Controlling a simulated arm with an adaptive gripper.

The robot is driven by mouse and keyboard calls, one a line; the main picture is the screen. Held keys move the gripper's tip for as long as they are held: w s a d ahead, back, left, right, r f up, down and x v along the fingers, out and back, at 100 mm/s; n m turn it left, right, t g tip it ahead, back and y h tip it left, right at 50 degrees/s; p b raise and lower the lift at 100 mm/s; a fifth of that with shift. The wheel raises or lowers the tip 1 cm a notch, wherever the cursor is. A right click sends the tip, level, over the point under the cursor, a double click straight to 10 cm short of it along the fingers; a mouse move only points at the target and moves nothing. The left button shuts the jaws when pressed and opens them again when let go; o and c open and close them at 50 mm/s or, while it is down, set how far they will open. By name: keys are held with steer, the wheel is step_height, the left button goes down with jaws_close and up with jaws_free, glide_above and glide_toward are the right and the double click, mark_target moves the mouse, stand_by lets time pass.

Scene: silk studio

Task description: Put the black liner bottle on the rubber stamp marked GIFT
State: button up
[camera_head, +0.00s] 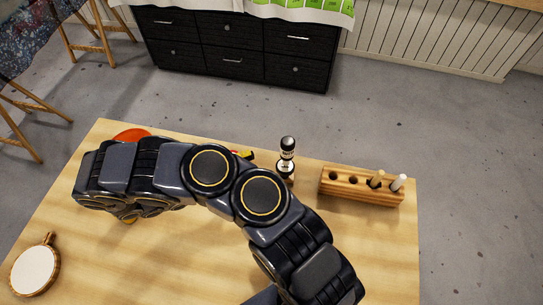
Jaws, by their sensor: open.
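A wooden block with holes (361,187) holds two sticks at the back right. A round framed mirror or disc (35,271) lies at the front left. An orange dish (132,134) and a red-yellow item (245,154) lie behind my arm. The table's (215,265) front middle is clear.

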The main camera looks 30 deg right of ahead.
steer(key=s+d+r+m+g+y, duration=0.2)
steer(key=s+r+m+g+y, duration=0.15)
steer(key=r+m, duration=0.35)
steer(key=s+d+r+m+g+y, duration=0.2)
steer(key=s+r+m+y, duration=0.25)
steer(key=r, duration=0.35)
steer(key=s+a+r+m+t+y, duration=0.5)
steer(key=s+a+t+y, duration=0.1)
steer(key=s+a+y, duration=0.3)
steer(key=shift+s+a+r+y, duration=0.15)
steer(key=shift+s+a+y, duration=0.15)
steer(key=shift+y, duration=0.1)
steer(key=shift+t, duration=0.25)
